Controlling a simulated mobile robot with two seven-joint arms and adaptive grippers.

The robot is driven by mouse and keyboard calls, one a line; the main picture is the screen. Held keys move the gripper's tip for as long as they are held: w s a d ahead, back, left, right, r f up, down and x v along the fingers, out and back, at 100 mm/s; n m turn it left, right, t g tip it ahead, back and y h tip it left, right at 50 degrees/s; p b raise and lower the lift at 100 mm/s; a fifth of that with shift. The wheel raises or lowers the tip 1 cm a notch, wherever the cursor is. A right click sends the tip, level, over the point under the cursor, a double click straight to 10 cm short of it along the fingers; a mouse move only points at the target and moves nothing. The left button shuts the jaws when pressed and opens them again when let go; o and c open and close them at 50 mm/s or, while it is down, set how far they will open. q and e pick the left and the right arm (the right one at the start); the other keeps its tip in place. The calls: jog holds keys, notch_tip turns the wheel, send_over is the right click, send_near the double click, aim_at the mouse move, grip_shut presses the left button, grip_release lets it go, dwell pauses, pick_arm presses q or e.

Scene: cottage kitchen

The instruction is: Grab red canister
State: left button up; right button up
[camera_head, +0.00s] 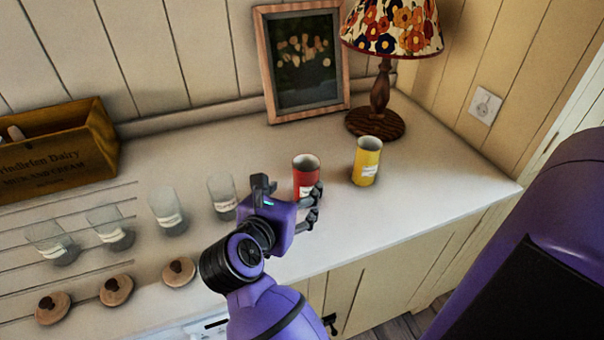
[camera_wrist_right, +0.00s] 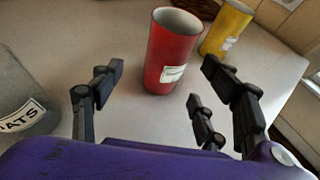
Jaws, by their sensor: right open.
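The red canister (camera_head: 304,172) is an open-topped cylinder with a white label, upright on the counter; its lower part is partly hidden by my gripper in the head view. My right gripper (camera_head: 290,188) is open and empty just in front of it. In the right wrist view, the red canister (camera_wrist_right: 170,52) stands just beyond the spread fingers of the right gripper (camera_wrist_right: 160,82), roughly in line with the gap between them. I see no finger closed on it. My left gripper is not in view.
A yellow canister (camera_head: 366,162) stands close to the right of the red one. Clear glass jars (camera_head: 167,211) and wooden lids (camera_head: 116,290) line the left. A lamp (camera_head: 378,102), picture frame (camera_head: 304,62) and wooden crate (camera_head: 60,155) stand behind. Counter right of the yellow canister is clear.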

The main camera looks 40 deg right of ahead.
aim_at(302, 188)
jog(key=shift+w+d+f, duration=0.15)
jog(key=shift+w+d, duration=0.2)
jog(key=shift+d, duration=0.35)
jog(key=x, duration=0.2)
jog(key=p+x, duration=0.1)
jog(key=x, duration=0.1)
jog(key=shift+d+p, duration=0.3)
jog(key=shift+d, duration=0.15)
jog(key=shift+w+d+f, duration=0.25)
jog(key=shift+d, duration=0.05)
jog(key=shift+c, duration=1.3)
jog(key=c, duration=1.1)
